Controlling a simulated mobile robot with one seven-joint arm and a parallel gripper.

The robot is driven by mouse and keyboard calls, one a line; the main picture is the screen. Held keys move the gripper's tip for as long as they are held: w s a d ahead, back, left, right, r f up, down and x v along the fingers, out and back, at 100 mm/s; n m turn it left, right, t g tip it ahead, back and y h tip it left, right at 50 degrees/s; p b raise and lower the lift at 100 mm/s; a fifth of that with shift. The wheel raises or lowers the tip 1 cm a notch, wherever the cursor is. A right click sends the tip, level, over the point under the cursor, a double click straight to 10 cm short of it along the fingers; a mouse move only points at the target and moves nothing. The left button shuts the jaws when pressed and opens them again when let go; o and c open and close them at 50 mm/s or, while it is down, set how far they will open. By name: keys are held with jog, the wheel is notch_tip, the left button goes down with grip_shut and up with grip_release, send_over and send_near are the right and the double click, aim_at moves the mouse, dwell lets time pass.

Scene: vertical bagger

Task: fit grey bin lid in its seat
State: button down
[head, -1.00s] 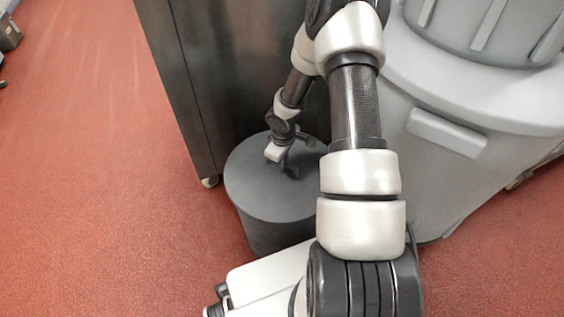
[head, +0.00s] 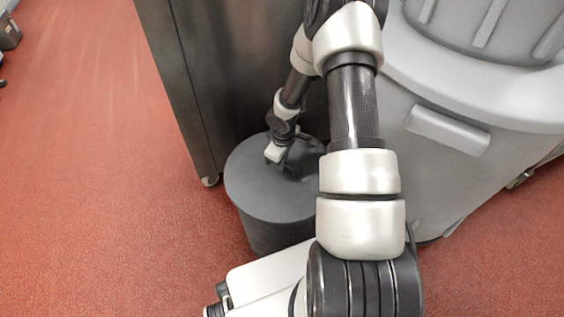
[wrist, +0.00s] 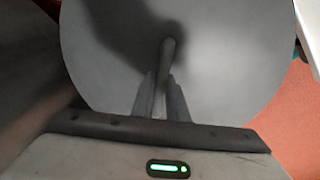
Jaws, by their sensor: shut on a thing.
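The grey bin lid (head: 256,192) is a flat dark-grey disc on top of the round grey bin (head: 275,236), left of my arm in the head view. I cannot tell whether its rim is fully down in the seat. In the wrist view the lid (wrist: 225,60) fills most of the frame, with a bar handle (wrist: 168,50) standing at its middle. My gripper (head: 287,166) is over the lid's middle, shut on the handle. In the wrist view its two fingers (wrist: 162,80) close on the near end of the handle. The lid's right edge is partly hidden behind my arm in the head view.
A dark metal cabinet (head: 185,80) on casters stands just behind and left of the bin. A large light-grey container (head: 440,180) stands close on the right. Red floor (head: 90,200) is clear to the left.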

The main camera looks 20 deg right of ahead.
jog(key=shift+f, duration=0.15)
jog(key=c, duration=1.3)
grip_release()
jog(key=shift+o, duration=0.2)
notch_tip(320, 180, up, 7)
jog(key=s+p, duration=0.1)
jog(key=p, duration=0.3)
jog(key=shift+a+p, duration=0.15)
jog(key=shift+p, duration=0.25)
jog(key=shift+s, duration=0.1)
